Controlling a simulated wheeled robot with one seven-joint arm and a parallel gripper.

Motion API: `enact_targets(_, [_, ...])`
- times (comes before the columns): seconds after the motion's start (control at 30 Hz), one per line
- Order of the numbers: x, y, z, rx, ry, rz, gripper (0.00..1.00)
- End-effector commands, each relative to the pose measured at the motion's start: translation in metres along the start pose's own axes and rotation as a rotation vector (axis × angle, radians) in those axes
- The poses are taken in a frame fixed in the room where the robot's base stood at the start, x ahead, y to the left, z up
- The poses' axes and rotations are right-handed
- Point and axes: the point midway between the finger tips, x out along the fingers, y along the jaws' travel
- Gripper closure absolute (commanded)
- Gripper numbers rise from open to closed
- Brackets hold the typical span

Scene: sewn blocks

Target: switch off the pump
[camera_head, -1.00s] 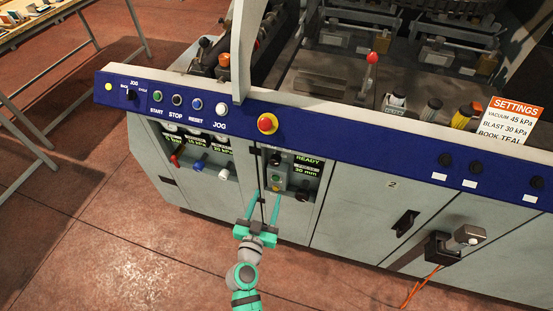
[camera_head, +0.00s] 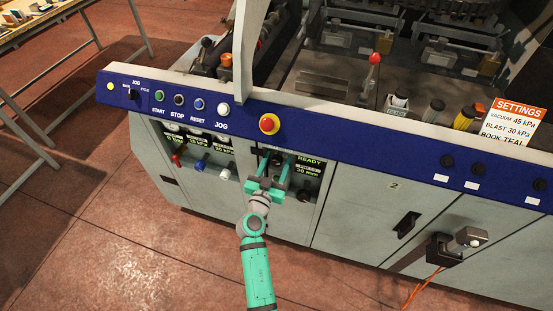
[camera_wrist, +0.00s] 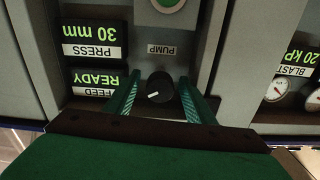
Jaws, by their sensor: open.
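The pump control is a round black knob (camera_wrist: 160,88) with a white pointer line, below an upside-down PUMP label (camera_wrist: 162,50) in the wrist view. The pointer runs nearly sideways, towards the lower left. My gripper (camera_wrist: 160,79) is open, with one teal finger on each side of the knob. Gaps show between the knob and both fingers, and nothing is held. In the head view my gripper (camera_head: 277,158) reaches into the recessed panel in the machine's front, and its fingers and body cover much of that panel.
PRESS and FEED displays (camera_wrist: 95,50) flank the knob, with gauges (camera_wrist: 277,91) on the other side. A green button (camera_wrist: 168,2) is at the wrist view's top edge. A red emergency button (camera_head: 269,124) sits on the blue rail above. A boxy handle (camera_head: 462,240) sticks out at right.

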Motion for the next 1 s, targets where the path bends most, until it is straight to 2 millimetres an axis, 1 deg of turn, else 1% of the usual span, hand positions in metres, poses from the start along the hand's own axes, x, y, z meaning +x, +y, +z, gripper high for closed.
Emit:
enact_targets(0.03, [0.0045,0.0000,-0.0009,0.000,0.001,0.000,0.51])
enact_targets(0.13, [0.0089,-0.0011,-0.0003,0.000,0.001,-0.002,0.51])
enact_targets(0.43, [0.0093,-0.0049,0.0001,0.000,0.000,-0.008,0.51])
enact_targets(0.47, [0.0092,-0.0050,0.0001,0.000,0.000,-0.008,0.55])
enact_targets(0.5, [0.0092,-0.0051,0.0001,0.000,0.000,-0.008,0.65])
enact_targets(0.57, [0.0091,-0.0052,0.0001,0.000,0.000,-0.008,0.79])
enact_targets(0.6, [0.0091,-0.0052,0.0001,0.000,0.000,-0.008,0.89])
enact_targets(0.63, [0.0091,-0.0051,0.0001,0.000,0.000,-0.008,0.92])
enact_targets(0.87, [0.0093,-0.0049,0.0000,-0.011,0.000,-0.008,0.92])
enact_targets(1.0, [0.0097,-0.0046,-0.0002,-0.049,0.000,-0.007,0.92])
